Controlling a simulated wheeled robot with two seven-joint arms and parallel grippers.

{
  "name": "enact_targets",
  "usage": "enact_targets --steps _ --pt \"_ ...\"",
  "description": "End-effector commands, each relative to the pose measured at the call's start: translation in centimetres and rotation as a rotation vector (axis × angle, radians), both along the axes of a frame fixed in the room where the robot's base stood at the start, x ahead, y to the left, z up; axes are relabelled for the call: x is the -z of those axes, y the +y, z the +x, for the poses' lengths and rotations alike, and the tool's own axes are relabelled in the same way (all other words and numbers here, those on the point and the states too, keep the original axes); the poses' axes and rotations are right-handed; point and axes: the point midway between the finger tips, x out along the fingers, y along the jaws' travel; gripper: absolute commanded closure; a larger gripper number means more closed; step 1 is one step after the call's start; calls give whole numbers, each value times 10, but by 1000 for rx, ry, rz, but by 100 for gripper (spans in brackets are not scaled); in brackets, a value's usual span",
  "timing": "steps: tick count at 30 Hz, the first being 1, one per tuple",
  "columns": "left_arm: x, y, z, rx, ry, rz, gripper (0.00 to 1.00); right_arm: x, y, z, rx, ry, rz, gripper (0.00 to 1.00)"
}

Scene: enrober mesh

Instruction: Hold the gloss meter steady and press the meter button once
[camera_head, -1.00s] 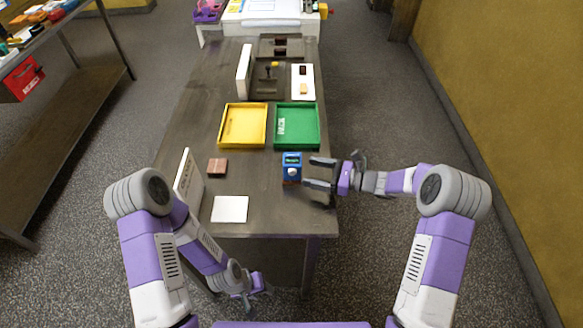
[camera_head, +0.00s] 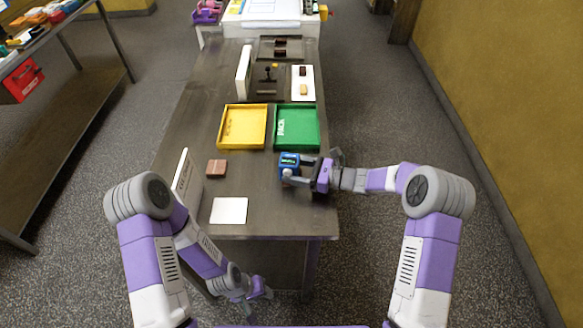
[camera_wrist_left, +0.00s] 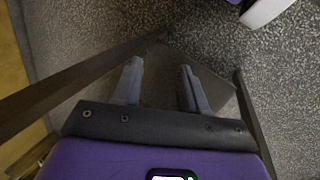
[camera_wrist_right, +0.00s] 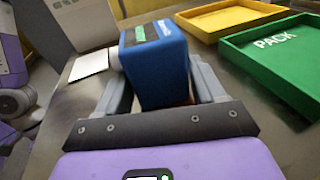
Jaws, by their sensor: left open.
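The gloss meter (camera_head: 290,159) is a small blue box near the right edge of the table, with a display on top and a white round button (camera_head: 287,172) on its side. My right gripper (camera_head: 302,172) reaches in from the right with its fingers on either side of the meter. In the right wrist view the meter (camera_wrist_right: 162,75) stands between the two fingers (camera_wrist_right: 160,85); whether both touch it is unclear. The button shows partly at its left side (camera_wrist_right: 116,60). My left gripper (camera_head: 260,289) is open and empty, low beside the table's front edge; its fingers also show in the left wrist view (camera_wrist_left: 160,70).
A yellow tray (camera_head: 222,138) and a green tray (camera_head: 316,143) stand behind the meter. A brown block (camera_head: 217,168), a white plate (camera_head: 229,211) and an upright white panel (camera_head: 186,178) are to the left. The table between the plate and the meter is clear.

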Motion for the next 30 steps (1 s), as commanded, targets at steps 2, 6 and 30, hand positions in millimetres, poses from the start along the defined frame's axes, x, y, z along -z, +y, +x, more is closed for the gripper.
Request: enact_targets --steps 2,6,30 --pt "0 0 0 0 0 0 57 0 0 0 0 0 0 52" --pt "0 0 0 0 0 0 65 0 0 0 0 0 0 52" --pt "0 0 0 0 0 0 100 0 -1 0 1 0 -1 52"
